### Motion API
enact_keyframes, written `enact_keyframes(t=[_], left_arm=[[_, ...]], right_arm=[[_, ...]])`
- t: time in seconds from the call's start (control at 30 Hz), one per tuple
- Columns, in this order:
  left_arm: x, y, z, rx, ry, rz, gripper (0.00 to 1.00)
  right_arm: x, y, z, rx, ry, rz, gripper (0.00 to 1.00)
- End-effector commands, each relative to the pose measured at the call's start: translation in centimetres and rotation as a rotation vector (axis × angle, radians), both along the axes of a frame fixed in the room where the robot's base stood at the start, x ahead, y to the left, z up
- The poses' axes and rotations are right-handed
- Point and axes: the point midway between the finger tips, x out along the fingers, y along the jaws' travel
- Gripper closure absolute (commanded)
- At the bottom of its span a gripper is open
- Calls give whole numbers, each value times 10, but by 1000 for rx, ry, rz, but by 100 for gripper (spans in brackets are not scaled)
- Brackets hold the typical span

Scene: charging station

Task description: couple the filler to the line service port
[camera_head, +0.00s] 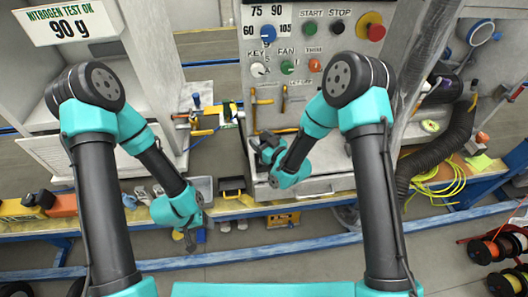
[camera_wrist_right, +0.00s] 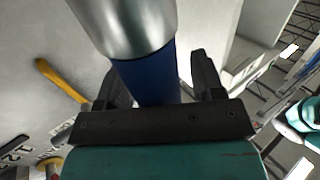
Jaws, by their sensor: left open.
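A cylinder with a silver end and a blue body, taken to be the filler (camera_wrist_right: 150,78), stands between the fingers of my right gripper (camera_wrist_right: 160,85) in the right wrist view. The blue part sits deep in the jaws, and the silver part reaches up past the top edge of the picture. In the head view my right gripper (camera_head: 268,160) is at the lower front of the grey control panel. My left gripper (camera_head: 198,228) is open and empty, low in front of the blue rail. I cannot pick out the line service port with certainty.
The grey control panel (camera_head: 300,85) carries knobs and a red stop button (camera_head: 376,32). Yellow handles (camera_head: 254,100) stick out below them. A thick black hose (camera_head: 450,150) and a yellow-green cable (camera_head: 440,180) lie on the right. A blue rail (camera_head: 270,253) crosses the front.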

Motion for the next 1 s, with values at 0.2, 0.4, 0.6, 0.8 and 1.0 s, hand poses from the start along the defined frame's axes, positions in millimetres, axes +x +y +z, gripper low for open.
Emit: enact_keyframes(t=[0.2, 0.4, 0.6, 0.8, 1.0], left_arm=[[0, 0, 0, 0, 0, 0, 29], [0, 0, 0, 0, 0, 0, 29], [0, 0, 0, 0, 0, 0, 29], [0, 0, 0, 0, 0, 0, 29], [0, 0, 0, 0, 0, 0, 29]], right_arm=[[0, 0, 0, 0, 0, 0, 60], [0, 0, 0, 0, 0, 0, 79], [0, 0, 0, 0, 0, 0, 98], [0, 0, 0, 0, -1, 0, 100], [0, 0, 1, 0, -1, 0, 100]])
